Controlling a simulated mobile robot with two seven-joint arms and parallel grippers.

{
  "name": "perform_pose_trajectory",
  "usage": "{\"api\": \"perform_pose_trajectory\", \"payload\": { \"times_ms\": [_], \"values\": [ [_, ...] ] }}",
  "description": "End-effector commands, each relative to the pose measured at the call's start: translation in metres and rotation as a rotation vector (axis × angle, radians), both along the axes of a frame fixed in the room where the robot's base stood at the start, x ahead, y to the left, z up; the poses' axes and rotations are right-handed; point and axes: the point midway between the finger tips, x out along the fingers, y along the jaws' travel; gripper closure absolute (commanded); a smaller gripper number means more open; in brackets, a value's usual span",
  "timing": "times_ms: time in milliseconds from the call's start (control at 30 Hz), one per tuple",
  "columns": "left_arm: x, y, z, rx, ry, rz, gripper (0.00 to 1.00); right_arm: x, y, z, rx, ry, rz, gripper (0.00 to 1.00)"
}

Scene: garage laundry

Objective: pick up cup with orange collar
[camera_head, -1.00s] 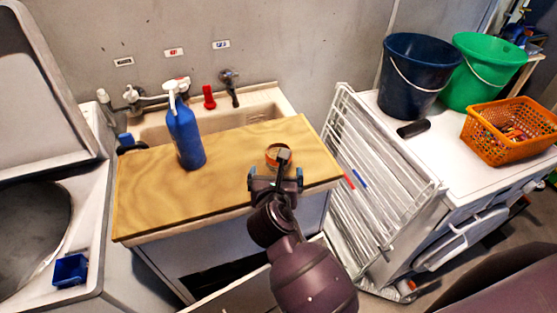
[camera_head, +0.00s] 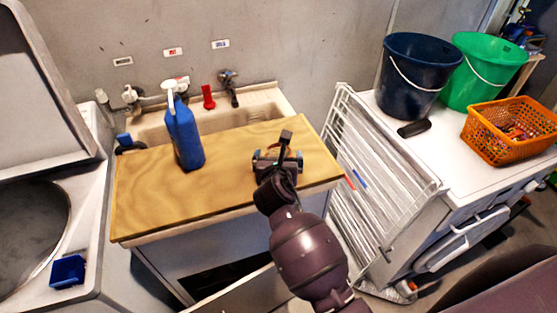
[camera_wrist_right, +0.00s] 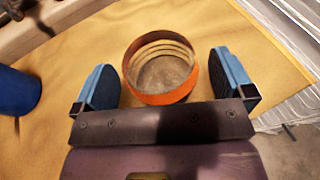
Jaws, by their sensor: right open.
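The cup with the orange collar (camera_wrist_right: 160,72) stands on the wooden board, its round open top facing my wrist camera. In the right wrist view it sits between the two blue-padded fingers of my right gripper (camera_wrist_right: 164,82), with a gap on each side. The gripper is open and not touching the cup's sides. My left gripper is not in view.
Behind are a sink and a red object (camera_head: 208,97). A white drying rack (camera_head: 375,195) leans right of the board. Buckets and an orange basket (camera_head: 510,131) stand farther right.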

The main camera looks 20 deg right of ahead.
Motion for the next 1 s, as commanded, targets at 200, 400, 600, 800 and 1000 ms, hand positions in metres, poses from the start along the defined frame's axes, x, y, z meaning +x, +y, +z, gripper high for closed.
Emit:
{"api": "perform_pose_trajectory", "payload": {
  "times_ms": [200,400,600,800,1000],
  "values": [
    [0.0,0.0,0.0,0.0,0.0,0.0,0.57,0.0,0.0,0.0,0.0,0.0,0.0,0.27],
    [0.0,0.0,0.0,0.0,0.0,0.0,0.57,0.0,0.0,0.0,0.0,0.0,0.0,0.53],
    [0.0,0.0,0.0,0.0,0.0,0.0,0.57,0.0,0.0,0.001,0.0,-0.001,0.0,0.54],
    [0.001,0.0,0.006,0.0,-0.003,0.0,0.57,0.0,0.0,0.017,0.001,-0.005,0.0,0.54],
    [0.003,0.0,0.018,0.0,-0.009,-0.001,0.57,0.0,0.0,0.061,-0.001,-0.008,0.0,0.54]
  ]
}}
